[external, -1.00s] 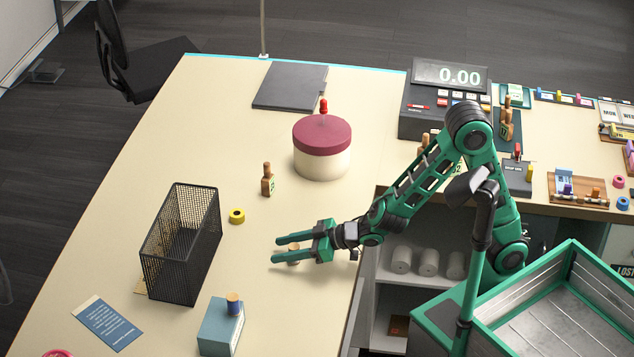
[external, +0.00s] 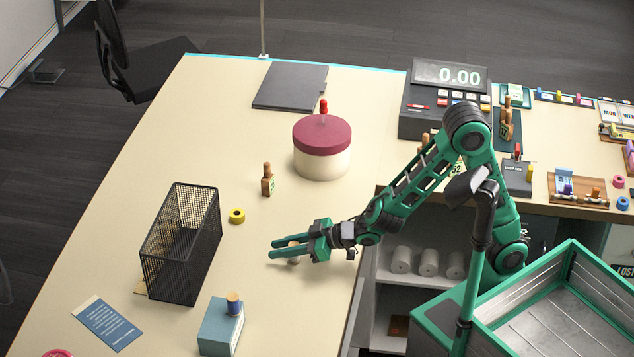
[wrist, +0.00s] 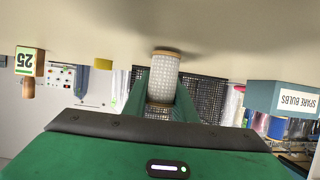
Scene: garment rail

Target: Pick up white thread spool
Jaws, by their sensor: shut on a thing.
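The white thread spool (wrist: 162,78) is between the fingers of my gripper in the wrist view, with tan ends and a pale wound body. My green gripper (external: 283,249) is shut on it, low over the cream table. In the external view the spool (external: 293,259) shows only partly, hidden by the fingers. I cannot tell whether it still touches the table.
A black mesh basket (external: 180,243) stands left of my gripper. A yellow spool (external: 237,216), a wooden tag peg (external: 267,180) and a round red-lidded box (external: 322,148) stand behind. A blue box (external: 220,327) with a blue spool (external: 233,303) stands in front.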

